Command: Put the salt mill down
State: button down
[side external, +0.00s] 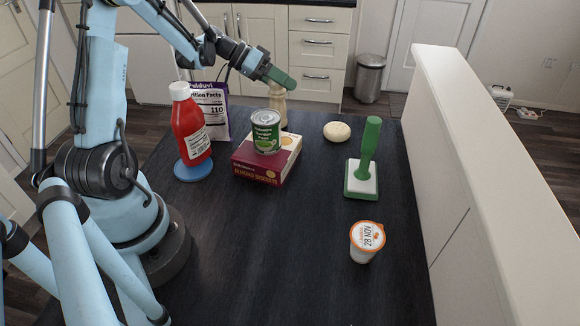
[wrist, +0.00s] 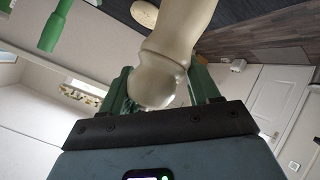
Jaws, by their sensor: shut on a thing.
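The salt mill (side external: 278,101) is a pale cream, turned shape at the far side of the dark table, behind the can and box. In the wrist view the salt mill (wrist: 183,40) shows a rounded knob and a wider body. My gripper (side external: 279,78) has green fingers and is shut on the mill's top end. In the wrist view my gripper (wrist: 165,88) has a finger on each side of the knob. The mill's foot is hidden in the side view, so I cannot tell whether it touches the table.
A green can (side external: 265,132) stands on a biscuit box (side external: 257,173) just in front of the mill. A red bottle (side external: 190,125) on a blue disc and a purple packet (side external: 213,108) are left. A bun (side external: 337,131), green-handled brush (side external: 368,150) and cup (side external: 366,242) are right. The front middle is clear.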

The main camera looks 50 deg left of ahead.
jog(key=shift+f, duration=0.15)
jog(key=shift+c, duration=1.2)
grip_release()
